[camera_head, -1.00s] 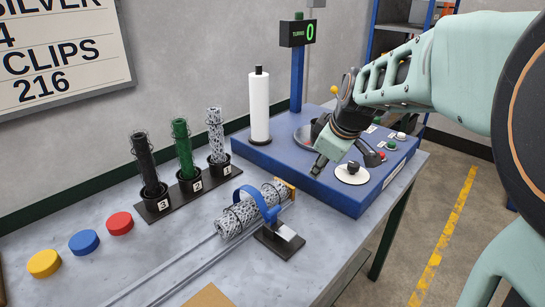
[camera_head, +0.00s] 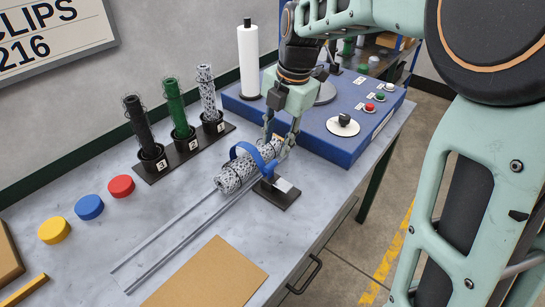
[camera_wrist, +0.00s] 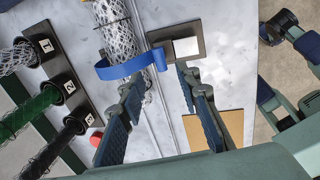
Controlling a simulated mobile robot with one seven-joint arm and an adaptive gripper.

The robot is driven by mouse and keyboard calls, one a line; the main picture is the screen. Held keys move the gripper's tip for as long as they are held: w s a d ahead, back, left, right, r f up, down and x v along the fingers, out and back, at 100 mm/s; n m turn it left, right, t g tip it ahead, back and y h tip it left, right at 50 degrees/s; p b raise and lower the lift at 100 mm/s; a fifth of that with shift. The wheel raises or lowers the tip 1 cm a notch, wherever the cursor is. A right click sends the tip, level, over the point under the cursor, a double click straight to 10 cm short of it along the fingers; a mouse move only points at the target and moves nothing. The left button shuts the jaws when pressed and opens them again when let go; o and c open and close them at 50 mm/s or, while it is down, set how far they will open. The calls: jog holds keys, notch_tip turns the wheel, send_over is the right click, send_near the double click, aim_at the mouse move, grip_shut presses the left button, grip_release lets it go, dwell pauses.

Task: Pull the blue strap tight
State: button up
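The blue strap (camera_head: 243,150) arches loosely over a roll of silver mesh (camera_head: 236,174), with a visible gap above the roll. Its right end meets a small metal buckle on a black base plate (camera_head: 277,194). My gripper (camera_head: 276,147) points down over the far end of the roll, just beyond the strap. Its fingers are spread and hold nothing. In the wrist view, the strap (camera_wrist: 125,69) crosses the mesh roll just ahead of my open fingers (camera_wrist: 157,80). I cannot tell if a finger touches the strap or roll.
A blue console (camera_head: 320,140) with buttons and a knob stands behind right. A rack (camera_head: 196,141) with three mesh rolls stands at the back left. Yellow, blue and red discs lie left. Two rails (camera_head: 180,232) run forward; a brown sheet (camera_head: 210,278) lies at the front.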

aim_at(272, 163)
jog(key=f, duration=0.5)
jog(key=w+a+f, duration=0.1)
jog(key=f, duration=0.1)
jog(key=shift+a+f, duration=0.1)
jog(key=shift+f, duration=0.15)
jog(key=shift+c, duration=0.4)
grip_shut()
